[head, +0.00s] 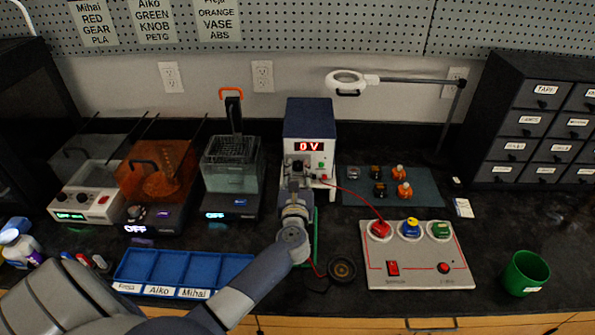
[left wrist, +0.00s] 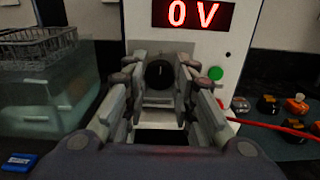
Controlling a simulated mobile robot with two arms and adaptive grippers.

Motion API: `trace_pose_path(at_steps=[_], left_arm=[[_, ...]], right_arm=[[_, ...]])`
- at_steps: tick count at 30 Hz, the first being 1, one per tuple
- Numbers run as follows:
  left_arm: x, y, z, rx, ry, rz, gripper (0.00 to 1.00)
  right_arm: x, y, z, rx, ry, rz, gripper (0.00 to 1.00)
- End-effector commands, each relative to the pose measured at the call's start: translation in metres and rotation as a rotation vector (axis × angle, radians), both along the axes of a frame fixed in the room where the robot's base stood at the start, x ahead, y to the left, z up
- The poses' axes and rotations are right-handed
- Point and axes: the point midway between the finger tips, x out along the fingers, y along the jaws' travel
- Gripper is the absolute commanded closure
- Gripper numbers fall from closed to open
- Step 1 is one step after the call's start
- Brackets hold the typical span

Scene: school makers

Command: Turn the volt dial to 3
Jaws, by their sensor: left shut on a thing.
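The power supply (head: 308,120) is a white-fronted box with a dark blue top at the back of the bench. Its red display (head: 309,147) reads 0 V, and the reading also shows in the left wrist view (left wrist: 193,14). The black volt dial (left wrist: 159,74) sits below the display, between the fingers of my left gripper (left wrist: 160,80). In the head view my left gripper (head: 297,172) reaches up to the front of the supply and hides most of the dial. The fingers are shut on the dial. My right gripper is not in view.
A green button (left wrist: 215,73) is right of the dial. A red cable runs from the supply to a grey panel (head: 418,275) with coloured knobs. A blue tray (head: 183,268), a water bath (head: 232,165) and a green cup (head: 524,272) stand around.

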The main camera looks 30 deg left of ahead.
Motion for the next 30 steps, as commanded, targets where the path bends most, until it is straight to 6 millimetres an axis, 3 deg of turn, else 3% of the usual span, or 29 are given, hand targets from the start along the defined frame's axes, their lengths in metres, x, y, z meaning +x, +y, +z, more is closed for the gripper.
trace_pose_path(at_steps=[8, 30], left_arm=[[0.0, 0.0, 0.002, 0.125, 0.08, 0.001, 0.99], [0.001, -0.002, 0.0, 0.686, 0.424, -0.001, 0.99]], right_arm=[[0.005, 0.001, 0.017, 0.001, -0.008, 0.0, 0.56], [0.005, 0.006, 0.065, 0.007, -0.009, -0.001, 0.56]])
